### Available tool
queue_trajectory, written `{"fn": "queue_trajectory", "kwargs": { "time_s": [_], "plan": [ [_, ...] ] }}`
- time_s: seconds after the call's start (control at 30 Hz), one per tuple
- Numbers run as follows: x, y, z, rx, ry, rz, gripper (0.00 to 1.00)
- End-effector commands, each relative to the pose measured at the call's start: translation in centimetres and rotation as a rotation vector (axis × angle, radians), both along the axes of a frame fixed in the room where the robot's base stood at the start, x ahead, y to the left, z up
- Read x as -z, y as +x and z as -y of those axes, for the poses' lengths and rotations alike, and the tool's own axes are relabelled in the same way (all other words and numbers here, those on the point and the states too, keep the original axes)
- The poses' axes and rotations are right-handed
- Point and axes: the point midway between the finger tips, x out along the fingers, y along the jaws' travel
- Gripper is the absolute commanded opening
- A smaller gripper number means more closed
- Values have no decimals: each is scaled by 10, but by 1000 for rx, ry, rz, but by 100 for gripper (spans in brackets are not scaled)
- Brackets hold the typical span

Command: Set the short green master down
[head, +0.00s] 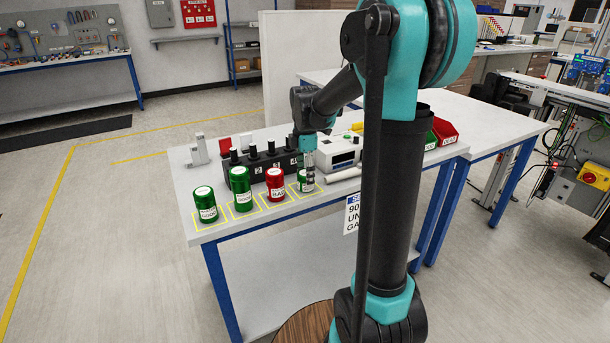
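A short green can (302,186) with a white label stands at the right end of a row of cans, on or just over a yellow-outlined square at the front of the white table. My gripper (309,184) points down at this can, its fingers overlapping the can's right side. I cannot tell whether the fingers grip it or whether its base touches the table. Another green can (205,204) stands at the left end of the row, with a taller green can (241,188) and a red can (275,185) between, each at its own outlined square.
A black numbered holder (262,164) with black knobs stands behind the cans. A white instrument (338,152) with a display is behind my gripper, and a white cylinder (343,174) lies to its right. Red and green bins (444,131) sit farther right.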

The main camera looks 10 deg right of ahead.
Motion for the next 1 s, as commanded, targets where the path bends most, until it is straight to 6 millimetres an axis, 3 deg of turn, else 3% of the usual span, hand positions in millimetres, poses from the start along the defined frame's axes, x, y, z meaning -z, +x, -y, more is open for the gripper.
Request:
{"fn": "queue_trajectory", "kwargs": {
  "time_s": [0.27,0.43,0.8,1.0],
  "plan": [
    [0,0,0,0,0,0,68],
    [-12,0,0,0,0,0,68],
    [-83,0,0,0,0,0,68],
    [-112,0,0,0,0,0,68]
  ]
}}
